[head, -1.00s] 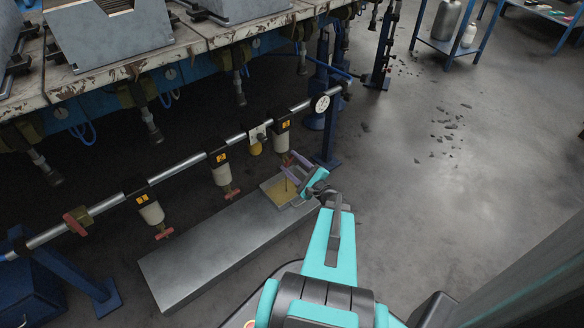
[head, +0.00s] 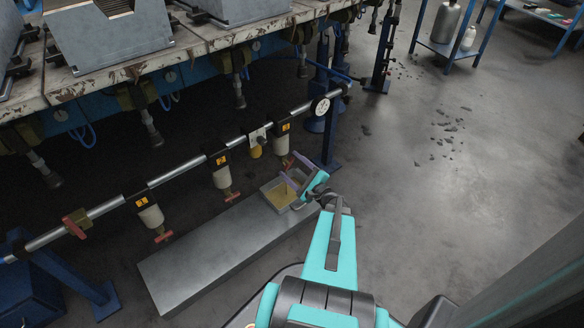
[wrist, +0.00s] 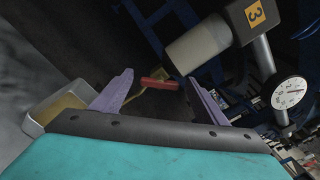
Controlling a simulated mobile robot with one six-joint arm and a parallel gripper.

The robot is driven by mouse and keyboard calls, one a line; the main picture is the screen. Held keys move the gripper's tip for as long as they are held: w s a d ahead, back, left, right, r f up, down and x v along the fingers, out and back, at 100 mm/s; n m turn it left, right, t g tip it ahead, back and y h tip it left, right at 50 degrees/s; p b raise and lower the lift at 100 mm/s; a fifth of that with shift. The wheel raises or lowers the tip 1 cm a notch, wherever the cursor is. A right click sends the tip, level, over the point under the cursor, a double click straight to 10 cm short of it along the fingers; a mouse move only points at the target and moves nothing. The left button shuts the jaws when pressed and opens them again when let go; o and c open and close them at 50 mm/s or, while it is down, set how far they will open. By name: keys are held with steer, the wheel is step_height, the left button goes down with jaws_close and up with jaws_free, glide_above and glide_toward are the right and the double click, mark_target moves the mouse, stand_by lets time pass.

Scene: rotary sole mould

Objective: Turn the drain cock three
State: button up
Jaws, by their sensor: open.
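Drain cock three is the red handle (wrist: 160,83) below the pale bowl marked 3 (wrist: 198,48) in the wrist view. In the head view it shows small (head: 288,161) at the right end of the row. My gripper (wrist: 160,90) is open, its two lilac fingers on either side of the red handle with gaps showing. I cannot tell how deep the handle sits between them. A thin amber stream (wrist: 134,97) runs from the cock toward a metal tray (wrist: 38,115) with yellowish liquid. The tray also shows in the head view (head: 268,191).
Two similar bowls with red cocks (head: 232,196) (head: 163,235) hang further left on the pipe. A yellow-bowled unit (head: 255,150) and a gauge (head: 320,105) are close by. A grey plinth (head: 205,262) lies below. The floor to the right is open.

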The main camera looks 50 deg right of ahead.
steer(key=s+a+p, duration=0.2)
steer(key=s+p, duration=0.1)
steer(key=s, duration=1)
steer(key=shift+s, duration=0.25)
steer(key=shift+s+a, duration=0.1)
steer(key=shift+a, duration=0.05)
